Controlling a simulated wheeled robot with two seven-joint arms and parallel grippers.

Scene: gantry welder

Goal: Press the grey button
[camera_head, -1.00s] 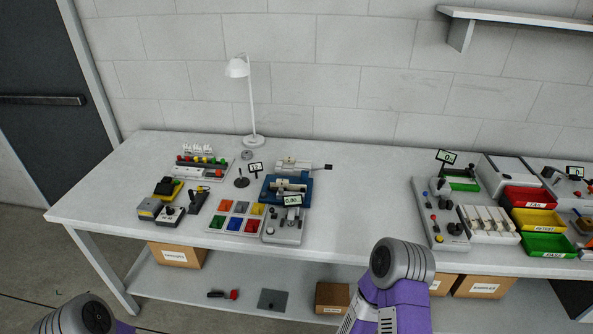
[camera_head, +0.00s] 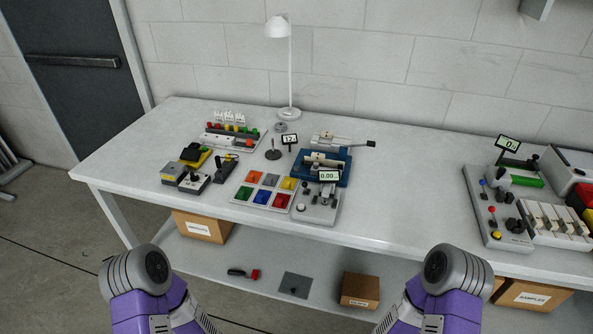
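A light panel with coloured square pads (camera_head: 236,203) lies near the front edge of the table. Its back row has an orange, a grey and a yellow pad; its front row has a green, a blue and a red one. The grey pad (camera_head: 270,180) is in the middle of the back row. A grey device (camera_head: 318,212) right of the panel carries a small pale round button (camera_head: 301,208) and a display. I cannot tell which of these is the grey button. Only purple and grey links of my arms show at the bottom; both grippers are out of view.
The table (camera_head: 400,210) also holds a lamp (camera_head: 284,112), a blue-based clamp fixture (camera_head: 333,172), a row of coloured buttons (camera_head: 232,138), and small switch boxes (camera_head: 193,183) at left. A lever panel (camera_head: 490,217) stands at right. Boxes lie on the shelf below.

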